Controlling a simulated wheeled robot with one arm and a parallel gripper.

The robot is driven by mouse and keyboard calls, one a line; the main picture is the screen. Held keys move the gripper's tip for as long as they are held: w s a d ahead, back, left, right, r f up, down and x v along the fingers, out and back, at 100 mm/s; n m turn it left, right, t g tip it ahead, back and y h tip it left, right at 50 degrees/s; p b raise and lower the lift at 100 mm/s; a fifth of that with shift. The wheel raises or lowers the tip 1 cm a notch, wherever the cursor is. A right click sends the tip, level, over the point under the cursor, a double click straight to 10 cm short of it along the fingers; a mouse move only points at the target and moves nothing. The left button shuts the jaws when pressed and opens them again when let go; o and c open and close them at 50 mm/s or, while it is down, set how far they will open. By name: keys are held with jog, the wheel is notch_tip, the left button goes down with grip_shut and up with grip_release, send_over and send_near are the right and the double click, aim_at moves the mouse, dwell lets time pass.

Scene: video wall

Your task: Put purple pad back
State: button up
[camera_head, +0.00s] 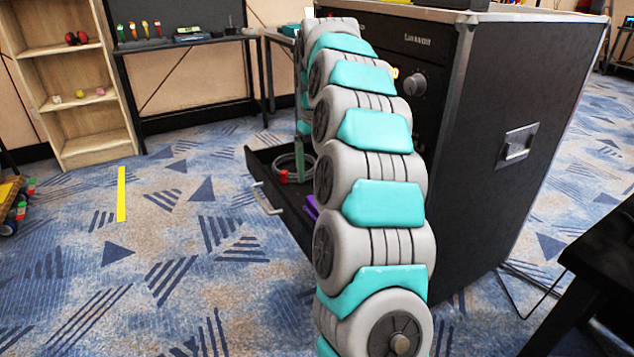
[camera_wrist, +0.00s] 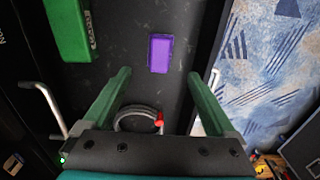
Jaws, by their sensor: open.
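The purple pad (camera_wrist: 160,54) lies flat on the dark floor of an open drawer (camera_wrist: 125,40) in the wrist view. In the head view, a small part of the pad (camera_head: 311,207) shows beside my arm, which hides the rest. My gripper (camera_wrist: 160,72) is open and empty, with its two green fingers spread wide. The pad appears between and beyond the fingertips, not touching them. In the head view the drawer (camera_head: 262,172) is pulled out from a black rack case (camera_head: 510,130), and one green finger shows over it.
A coiled grey cable (camera_wrist: 136,119) with a red end lies in the drawer under my gripper. A green box (camera_wrist: 68,30) lies near the drawer's other side. Metal handles (camera_wrist: 45,105) stick out nearby. A wooden shelf (camera_head: 84,95) and a black table (camera_head: 180,42) stand behind open carpet.

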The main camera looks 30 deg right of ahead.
jog(key=shift+r, duration=0.75)
jog(key=shift+n, duration=0.4)
jog(key=s+a, duration=0.8)
jog(key=shift+s+a+r, duration=0.1)
jog(key=shift+r, duration=0.25)
jog(key=s+a+f, duration=0.3)
jog(key=s, duration=0.8)
jog(key=s+a+f+g, duration=0.1)
jog(key=s+a+f, duration=0.2)
jog(key=s, duration=0.8)
jog(key=s+a+f+m, duration=0.1)
jog(key=s+a+f, duration=0.2)
jog(key=s, duration=0.7)
notch_tip(320, 180, down, 2)
jog(key=shift+s+f+g, duration=0.1)
jog(key=shift+s+g, duration=0.3)
jog(key=shift+a, duration=0.1)
